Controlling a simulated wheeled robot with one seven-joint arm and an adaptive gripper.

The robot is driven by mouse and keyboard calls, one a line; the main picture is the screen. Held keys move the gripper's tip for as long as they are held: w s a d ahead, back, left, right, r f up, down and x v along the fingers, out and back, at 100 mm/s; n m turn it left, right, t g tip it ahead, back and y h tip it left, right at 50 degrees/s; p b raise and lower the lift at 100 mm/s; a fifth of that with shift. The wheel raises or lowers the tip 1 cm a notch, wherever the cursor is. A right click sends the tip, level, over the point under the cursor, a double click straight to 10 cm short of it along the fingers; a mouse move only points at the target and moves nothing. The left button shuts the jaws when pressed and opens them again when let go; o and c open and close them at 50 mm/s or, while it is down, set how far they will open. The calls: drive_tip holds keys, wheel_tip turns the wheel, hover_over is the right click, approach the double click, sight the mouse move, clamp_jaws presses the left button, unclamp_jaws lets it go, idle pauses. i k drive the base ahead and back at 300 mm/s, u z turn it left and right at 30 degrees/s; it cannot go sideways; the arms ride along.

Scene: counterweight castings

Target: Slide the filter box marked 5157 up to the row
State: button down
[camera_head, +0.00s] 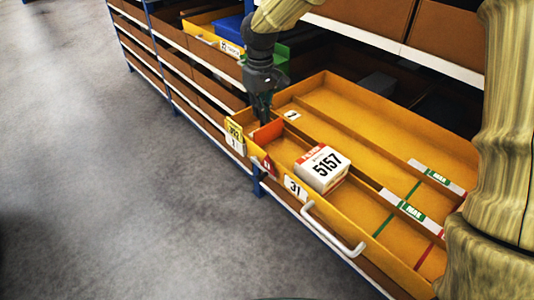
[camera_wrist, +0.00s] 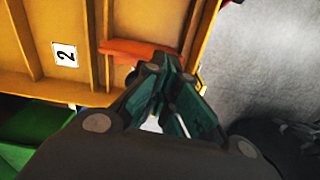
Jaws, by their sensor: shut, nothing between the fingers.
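The white filter box (camera_head: 322,167) marked 5157, with a red strip on its top edge, sits in the front lane of the pulled-out yellow drawer (camera_head: 400,250). An orange-red plate (camera_head: 267,134) stands in the same lane to the left, with a gap between it and the box. My gripper (camera_head: 264,118) is shut and empty, pointing down at the drawer's left end beside this plate. In the wrist view the closed green fingers (camera_wrist: 160,66) are close to the orange-red plate (camera_wrist: 138,50); I cannot tell whether they touch. The box is outside the wrist view. I see no row of other boxes.
Lane dividers run along the drawer, with green-and-white MAX tags (camera_head: 413,211) to the right. A label 2 (camera_wrist: 64,53) marks the lane behind. A white handle (camera_head: 335,230) sticks out in front. Shelving with brown bins (camera_head: 375,15) rises behind. The grey floor (camera_head: 110,170) is clear.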

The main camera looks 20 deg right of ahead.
sight(323, 169)
drive_tip(key=u, duration=1.05)
drive_tip(key=k, duration=0.9)
drive_tip(key=z, duration=0.9)
drive_tip(key=i, duration=0.5)
drive_tip(key=u, duration=0.05)
